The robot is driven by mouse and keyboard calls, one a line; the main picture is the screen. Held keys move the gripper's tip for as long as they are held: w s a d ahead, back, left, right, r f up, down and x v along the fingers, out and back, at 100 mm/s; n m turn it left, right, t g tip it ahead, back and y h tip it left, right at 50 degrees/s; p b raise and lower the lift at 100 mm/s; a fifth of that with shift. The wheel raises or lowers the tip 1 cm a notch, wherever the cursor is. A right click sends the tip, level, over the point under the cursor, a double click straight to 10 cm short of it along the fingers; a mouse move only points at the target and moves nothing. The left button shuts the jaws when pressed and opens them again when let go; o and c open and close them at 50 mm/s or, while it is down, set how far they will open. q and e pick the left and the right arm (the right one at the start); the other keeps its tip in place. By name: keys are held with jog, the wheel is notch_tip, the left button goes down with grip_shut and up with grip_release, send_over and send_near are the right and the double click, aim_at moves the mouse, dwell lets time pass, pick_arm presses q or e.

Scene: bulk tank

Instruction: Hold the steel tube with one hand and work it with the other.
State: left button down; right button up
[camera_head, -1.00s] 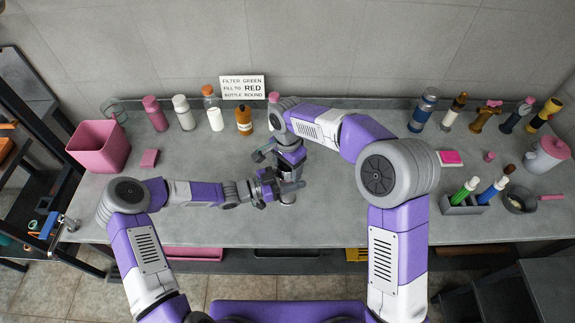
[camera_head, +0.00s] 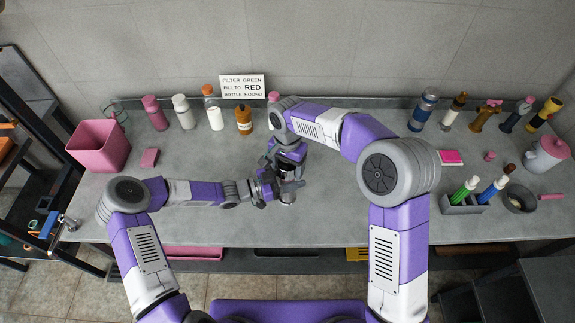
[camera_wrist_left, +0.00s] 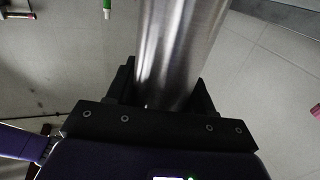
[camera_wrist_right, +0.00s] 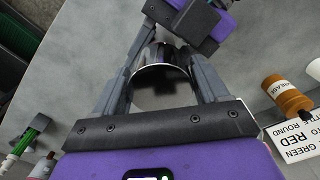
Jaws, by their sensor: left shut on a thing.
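The steel tube (camera_head: 287,198) stands upright over the bench in the head view, mostly hidden by my grippers. My left gripper (camera_head: 277,188) is shut on the tube's side. In the left wrist view the shiny tube (camera_wrist_left: 180,50) rises between the left fingers. My right gripper (camera_head: 288,160) points down over the tube's top end. In the right wrist view its fingers (camera_wrist_right: 163,75) stand on both sides of the tube's round, dark-faced end (camera_wrist_right: 163,88), very close to it. I cannot tell whether they press on it.
A pink bin (camera_head: 98,147) and pink block (camera_head: 149,158) are on the left. Several bottles line the back beside a sign (camera_head: 243,87). A marker holder (camera_head: 462,205), bowl (camera_head: 519,199) and pink-lidded jug (camera_head: 546,155) are on the right.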

jog(key=shift+o, duration=1.2)
notch_tip(320, 180, up, 4)
jog(key=shift+r, duration=0.3)
jog(key=shift+c, duration=0.6)
jog(key=shift+r+m, duration=1.55)
jog(key=shift+m, duration=0.05)
jog(key=shift+f, duration=3.9)
jog(key=c, duration=1.1)
jog(key=shift+o, duration=0.2)
jog(key=shift+n, duration=1.6)
